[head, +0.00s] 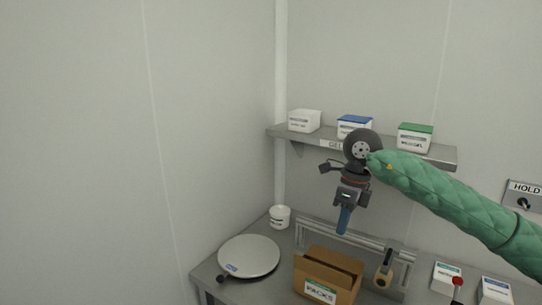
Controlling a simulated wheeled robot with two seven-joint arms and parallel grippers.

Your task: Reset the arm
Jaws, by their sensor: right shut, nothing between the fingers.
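My right arm (455,208), in a green quilted sleeve, reaches in from the right. My right gripper (344,220) hangs below its wrist, pointing down with its blue fingers together and nothing between them. It is in front of the back wall, above and behind the open cardboard box as seen in the head view. My left gripper does not show.
A shelf (440,155) carries a white, a blue-topped and a green-topped box. The steel table below holds a cardboard box (312,272), a round pale plate (250,255), a white tub (279,217) and a wooden-handled tool (384,270). A HOLD switch (524,200) is on the right wall.

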